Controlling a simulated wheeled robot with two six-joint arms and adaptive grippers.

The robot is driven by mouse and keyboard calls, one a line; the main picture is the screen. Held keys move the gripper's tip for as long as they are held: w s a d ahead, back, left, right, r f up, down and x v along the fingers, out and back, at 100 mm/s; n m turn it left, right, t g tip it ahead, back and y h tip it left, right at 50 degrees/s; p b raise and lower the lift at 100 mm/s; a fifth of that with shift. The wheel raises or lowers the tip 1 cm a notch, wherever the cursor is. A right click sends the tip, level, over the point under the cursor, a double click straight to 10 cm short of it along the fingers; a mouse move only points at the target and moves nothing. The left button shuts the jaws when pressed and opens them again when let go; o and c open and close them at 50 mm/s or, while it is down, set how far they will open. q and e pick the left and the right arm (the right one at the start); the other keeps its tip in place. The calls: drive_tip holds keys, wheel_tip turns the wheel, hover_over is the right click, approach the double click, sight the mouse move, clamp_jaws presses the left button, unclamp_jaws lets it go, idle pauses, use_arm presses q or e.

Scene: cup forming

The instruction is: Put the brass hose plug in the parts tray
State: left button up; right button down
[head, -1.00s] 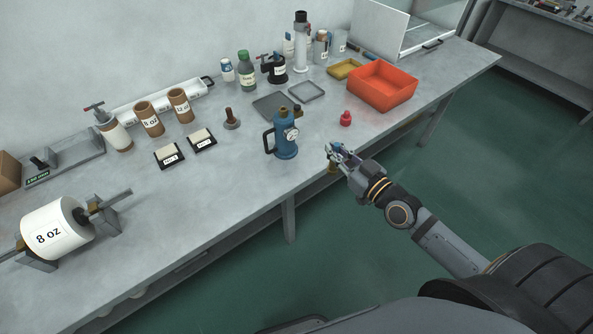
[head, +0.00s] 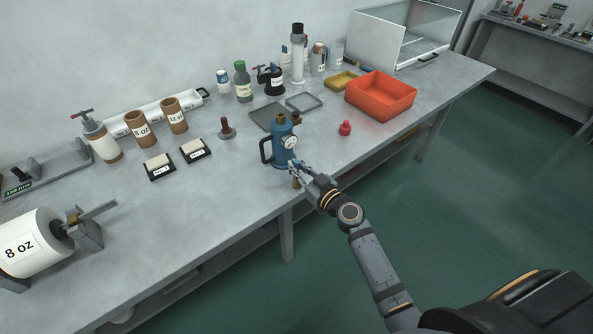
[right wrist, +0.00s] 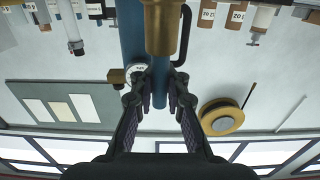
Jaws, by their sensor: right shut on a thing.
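My right gripper (head: 299,171) is shut on the brass hose plug (head: 297,183), in front of the blue pot at the bench's front edge. The plug's brass end shows below the fingers in the head view. In the right wrist view the brass end (right wrist: 163,28) is large at the top, and a blue part shows between my fingertips (right wrist: 160,88). Several trays stand at the back: an orange one (head: 381,108), a small yellow one (head: 342,82) and two flat grey ones (head: 304,104). No label shows which is the parts tray. My left gripper is not in view.
The blue pot (head: 283,148) with a gauge stands close behind my right gripper. A red knob-shaped piece (head: 345,128) stands between it and the orange tray. Bottles (head: 242,84) and a white cylinder (head: 297,60) stand behind the grey trays. The bench front is mostly clear.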

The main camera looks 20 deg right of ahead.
drive_tip(key=shift+f, duration=0.1)
drive_tip(key=shift+f, duration=0.2)
drive_tip(key=c, duration=1.3)
unclamp_jaws()
drive_tip(key=shift+r, duration=0.1)
drive_tip(key=shift+c, duration=0.2)
drive_tip(key=shift+s+d, duration=0.1)
drive_tip(key=shift+s, duration=0.05)
drive_tip(key=b+v, duration=0.4)
drive_tip(key=v, duration=0.7)
drive_tip(key=shift+s+r+b, duration=0.15)
drive_tip(key=shift+s+b, duration=0.15)
drive_tip(key=shift+b, duration=0.1)
